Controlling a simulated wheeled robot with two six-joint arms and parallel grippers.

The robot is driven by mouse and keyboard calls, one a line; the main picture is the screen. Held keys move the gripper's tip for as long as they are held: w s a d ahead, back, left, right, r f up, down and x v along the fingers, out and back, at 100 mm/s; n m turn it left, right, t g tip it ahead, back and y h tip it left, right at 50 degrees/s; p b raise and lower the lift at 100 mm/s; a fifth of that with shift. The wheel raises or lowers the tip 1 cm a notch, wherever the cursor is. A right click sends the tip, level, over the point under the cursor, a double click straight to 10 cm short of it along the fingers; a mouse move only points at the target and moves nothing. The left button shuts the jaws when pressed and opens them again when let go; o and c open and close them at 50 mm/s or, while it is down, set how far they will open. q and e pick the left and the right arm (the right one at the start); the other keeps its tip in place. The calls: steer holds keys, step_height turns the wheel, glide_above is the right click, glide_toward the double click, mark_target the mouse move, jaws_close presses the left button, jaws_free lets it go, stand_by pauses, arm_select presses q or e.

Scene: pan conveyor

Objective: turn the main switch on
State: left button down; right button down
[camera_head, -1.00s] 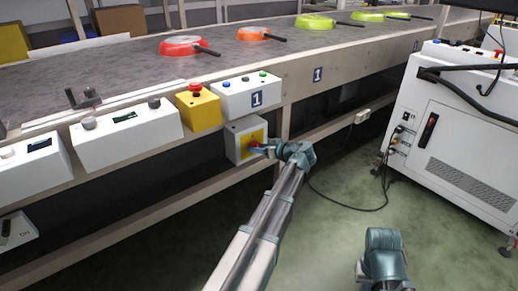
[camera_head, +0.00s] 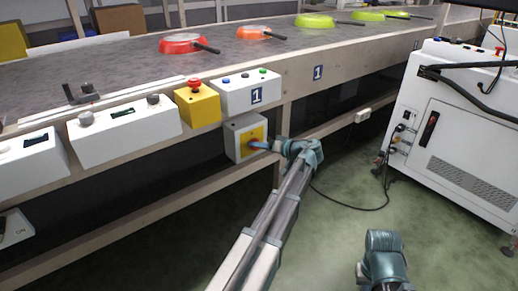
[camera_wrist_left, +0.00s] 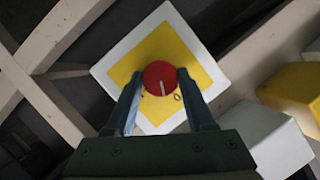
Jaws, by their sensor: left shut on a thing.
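The main switch is a light grey box (camera_head: 232,136) with a yellow plate, hung below the conveyor edge. Its round red knob (camera_wrist_left: 160,76) shows in the left wrist view, in the middle of the yellow plate (camera_wrist_left: 196,66). A white line on the knob points down in that view, beside the printed 0 and not straight at it. My left gripper (camera_head: 264,146) reaches the switch front; in the left wrist view its two fingers (camera_wrist_left: 160,88) stand on either side of the knob, shut on it. A teal part of my right arm shows at lower right, without visible fingers.
Above the switch are a yellow box with a red button (camera_head: 196,103) and a white button panel (camera_head: 246,92) marked 1. White knob boxes (camera_head: 126,131) line the edge leftward. Several pans lie on the conveyor (camera_head: 120,64). A white cabinet (camera_head: 455,135) stands right; floor between is mostly clear.

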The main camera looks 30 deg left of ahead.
arm_select(q)
steer(key=shift+w+d+f+m+g+y+b, duration=0.1)
steer(key=shift+m+g+y+b, duration=0.4)
steer(key=shift+m+b, duration=0.95)
steer(key=shift+s+a+f+m+g+y+b, duration=0.15)
steer(key=shift+m+y+b, duration=0.85)
steer(key=shift+m, duration=0.7)
steer(key=shift+w+d+f+m+g+y+b, duration=0.15)
steer(key=shift+m+g+y+b, duration=0.3)
steer(key=shift+m+b, duration=1.05)
steer(key=shift+r, duration=0.1)
steer(key=shift+c, duration=1.3)
jaws_free()
steer(key=shift+d, duration=0.1)
steer(key=d, duration=1.3)
steer(key=shift+d+f+b, duration=0.3)
steer(key=shift+f+b, duration=0.05)
